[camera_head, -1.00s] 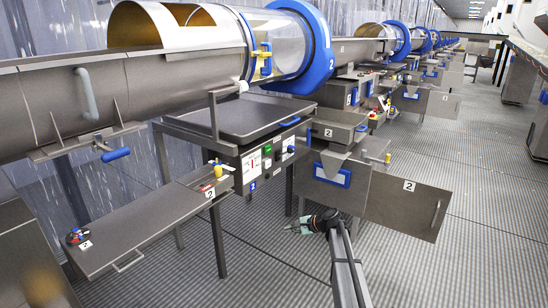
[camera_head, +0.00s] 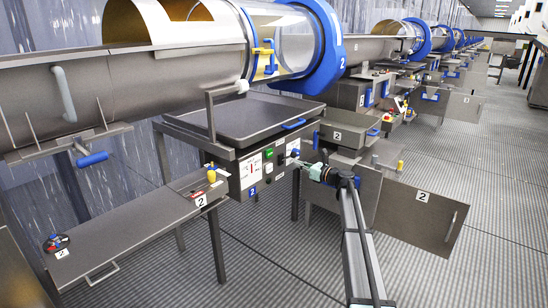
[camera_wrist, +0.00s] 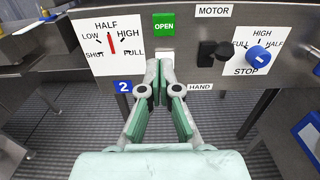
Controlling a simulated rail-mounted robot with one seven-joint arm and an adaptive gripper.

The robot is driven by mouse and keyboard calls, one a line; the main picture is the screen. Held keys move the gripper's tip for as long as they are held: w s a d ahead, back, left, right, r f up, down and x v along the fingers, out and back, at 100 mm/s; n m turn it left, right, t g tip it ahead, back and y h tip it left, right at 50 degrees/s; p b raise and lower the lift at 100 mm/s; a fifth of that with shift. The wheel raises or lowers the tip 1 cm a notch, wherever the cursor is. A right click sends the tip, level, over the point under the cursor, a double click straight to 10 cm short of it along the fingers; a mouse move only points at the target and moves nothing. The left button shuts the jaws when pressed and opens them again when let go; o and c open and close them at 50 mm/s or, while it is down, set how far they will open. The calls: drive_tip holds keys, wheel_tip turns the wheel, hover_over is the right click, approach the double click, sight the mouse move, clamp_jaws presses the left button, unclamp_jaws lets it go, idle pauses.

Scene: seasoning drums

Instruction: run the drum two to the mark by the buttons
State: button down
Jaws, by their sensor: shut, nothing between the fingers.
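Drum two, a clear cylinder (camera_head: 283,42) with a blue ring (camera_head: 325,50) marked 2, lies above the control panel (camera_head: 262,168). In the wrist view, the panel (camera_wrist: 187,68) has a green OPEN button (camera_wrist: 164,27) with a pale button (camera_wrist: 165,57) below it. A gauge label (camera_wrist: 110,42) with a red pointer is left. Right of the buttons are a black knob (camera_wrist: 212,52) and a blue knob (camera_wrist: 259,56) on a FULL/HIGH/HALF/STOP label. My gripper (camera_wrist: 160,72) is shut and empty, fingertips just below the pale button; contact is unclear. It also shows at the panel's right side (camera_head: 299,164).
A tray (camera_head: 245,113) sits above the panel. A side bench (camera_head: 135,232) with a red and a yellow control stands left. A steel door panel (camera_head: 420,213) marked 2 is right of my arm. More drums recede behind; the floor in front is open.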

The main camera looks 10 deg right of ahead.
sight(269, 153)
drive_tip(key=x, duration=1.4)
drive_tip(key=shift+p+x, duration=0.3)
drive_tip(key=shift+x, duration=0.65)
drive_tip(key=shift+w+a+r, duration=0.1)
drive_tip(key=shift+w+r, duration=0.1)
drive_tip(key=shift+r, duration=0.05)
idle(0.6)
drive_tip(key=shift+s+f, duration=0.1)
drive_tip(key=shift+s, duration=0.05)
idle(2.1)
drive_tip(key=shift+s+d, duration=0.35)
drive_tip(key=shift+s, duration=0.15)
drive_tip(key=v, duration=1.3)
drive_tip(key=shift+d+p, duration=0.35)
drive_tip(key=shift+d, duration=0.25)
